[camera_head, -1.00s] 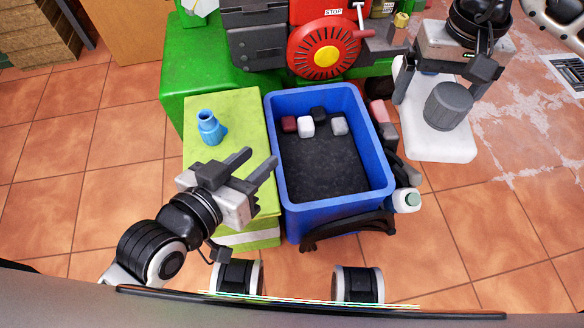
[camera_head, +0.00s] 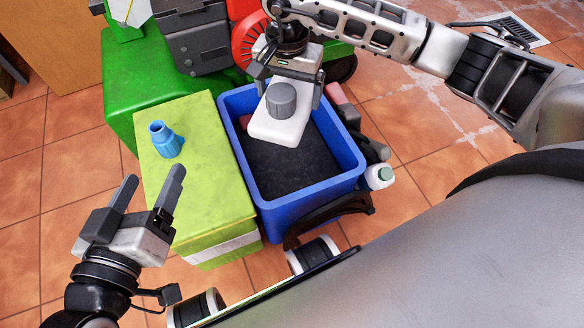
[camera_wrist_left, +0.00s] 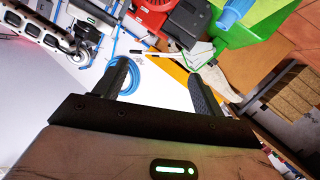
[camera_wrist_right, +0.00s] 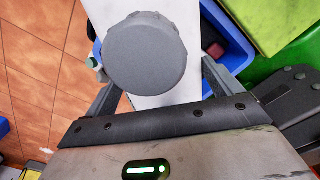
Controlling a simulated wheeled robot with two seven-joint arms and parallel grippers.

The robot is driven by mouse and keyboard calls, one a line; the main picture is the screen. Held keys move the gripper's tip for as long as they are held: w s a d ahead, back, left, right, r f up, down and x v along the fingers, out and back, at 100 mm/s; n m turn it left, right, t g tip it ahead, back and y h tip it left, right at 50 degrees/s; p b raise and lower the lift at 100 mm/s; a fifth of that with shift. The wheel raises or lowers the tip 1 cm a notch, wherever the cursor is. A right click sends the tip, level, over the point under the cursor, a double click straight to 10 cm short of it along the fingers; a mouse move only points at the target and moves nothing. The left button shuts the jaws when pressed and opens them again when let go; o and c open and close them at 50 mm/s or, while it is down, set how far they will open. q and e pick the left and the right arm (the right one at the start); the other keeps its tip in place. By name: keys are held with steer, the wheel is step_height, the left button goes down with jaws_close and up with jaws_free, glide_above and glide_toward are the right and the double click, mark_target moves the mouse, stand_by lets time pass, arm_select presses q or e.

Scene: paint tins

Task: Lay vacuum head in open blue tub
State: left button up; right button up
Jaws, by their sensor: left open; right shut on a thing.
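The vacuum head, a flat white body (camera_head: 277,128) with a round grey collar, hangs above the left-rear part of the open blue tub (camera_head: 312,203). My right gripper (camera_head: 291,92) is shut on it from behind, a finger on each side. The right wrist view shows the grey collar (camera_wrist_right: 146,53) close up, with white body around it and blue tub wall beyond. The dark tub floor is bare at the front; the vacuum head hides much of the rear. My left gripper (camera_head: 153,190) is open and empty, left of the yellow-green box.
A blue fitting (camera_head: 164,140) stands on the yellow-green box (camera_head: 205,195), left of the tub. A green and red machine (camera_head: 150,105) is behind. A white bottle (camera_head: 379,176) and dark items lie right of the tub. Tiled floor is clear at far left.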

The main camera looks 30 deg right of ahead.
step_height(320, 180, down, 10)
steer(key=d+r+m+b, duration=0.1)
steer(key=d+m+b, duration=0.1)
steer(key=m, duration=0.3)
steer(key=b, duration=0.5)
glide_toward(296, 170)
steer(key=shift+s+f, duration=0.1)
steer(key=shift+f, duration=0.35)
step_height(296, 170, down, 3)
steer(key=shift+f+b, duration=0.2)
steer(key=shift+b, duration=0.7)
arm_select(q)
step_height(296, 170, up, 10)
steer(key=w+m+t+h, duration=0.1)
steer(key=m+t+h, duration=0.4)
steer(key=m+h, duration=0.1)
steer(key=shift+r+m+t+h, duration=0.2)
steer(key=shift+m+t+h, duration=0.15)
steer(key=shift+m, duration=0.45)
arm_select(e)
steer(key=shift+f, duration=0.15)
arm_select(q)
steer(key=shift+r, duration=0.1)
arm_select(e)
steer(key=shift+f, duration=0.2)
